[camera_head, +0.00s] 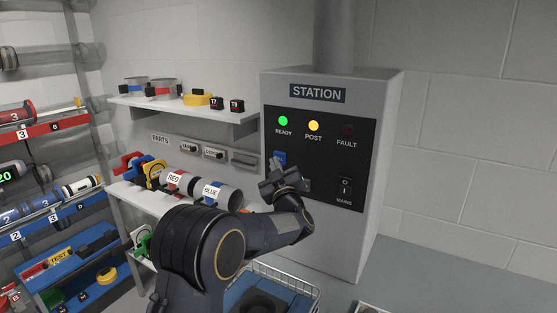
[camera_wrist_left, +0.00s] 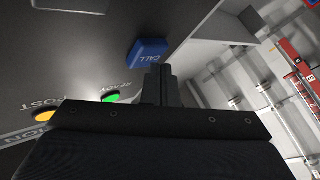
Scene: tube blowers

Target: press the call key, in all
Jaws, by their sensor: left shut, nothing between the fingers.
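The blue call key (camera_head: 280,158) sits on the black front panel of the grey station box (camera_head: 385,105), below the lit green READY lamp. In the left wrist view the call key (camera_wrist_left: 147,53) shows its CALL label, just beyond my fingertips. My left gripper (camera_head: 285,172) is shut and empty at the panel, just below and in front of the key. In the wrist view its closed fingers (camera_wrist_left: 160,72) point at the key's lower edge; I cannot tell whether they touch it. My right gripper is not in view.
The green READY lamp (camera_head: 283,121) and yellow POST lamp (camera_head: 313,126) are lit; the FAULT lamp (camera_head: 348,131) is dark. The MAINS switch (camera_head: 346,186) is at the panel's lower right. Shelves with parts (camera_head: 180,108) stand left of the box. A wire basket (camera_head: 290,283) lies below.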

